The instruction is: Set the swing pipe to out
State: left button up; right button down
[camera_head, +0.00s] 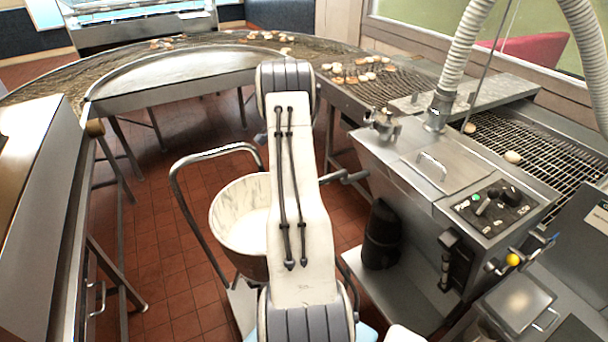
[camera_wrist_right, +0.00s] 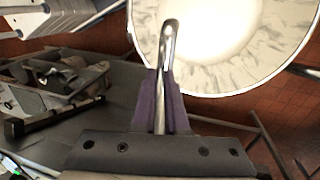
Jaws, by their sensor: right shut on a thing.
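The swing pipe (camera_head: 350,178) is a thin metal tube that comes out of the left side of the steel glaze machine (camera_head: 435,165). Its left part is hidden behind my arm. In the right wrist view, a shiny bent metal tube (camera_wrist_right: 168,42) lies between the purple fingers of my right gripper (camera_wrist_right: 162,78), which is shut on it. The tube's free end shows over the white bowl (camera_wrist_right: 225,45). In the head view the bowl (camera_head: 240,215) stands left of my arm, partly covered by it, and my right gripper is hidden. My left gripper is in neither view.
A curved mesh conveyor (camera_head: 40,95) with several pale pieces runs behind. A bent tube rail (camera_head: 183,200) stands left of the bowl. A control panel (camera_head: 495,207) with knobs is on the machine. A dark cylinder (camera_head: 382,240) stands below it. Tiled floor (camera_head: 165,270) shows at left.

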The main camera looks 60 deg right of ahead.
jog(key=shift+w+d, duration=0.15)
jog(key=shift+d, duration=0.1)
jog(key=c, duration=0.9)
grip_release()
jog(key=shift+c, duration=0.2)
jog(key=shift+r, duration=0.15)
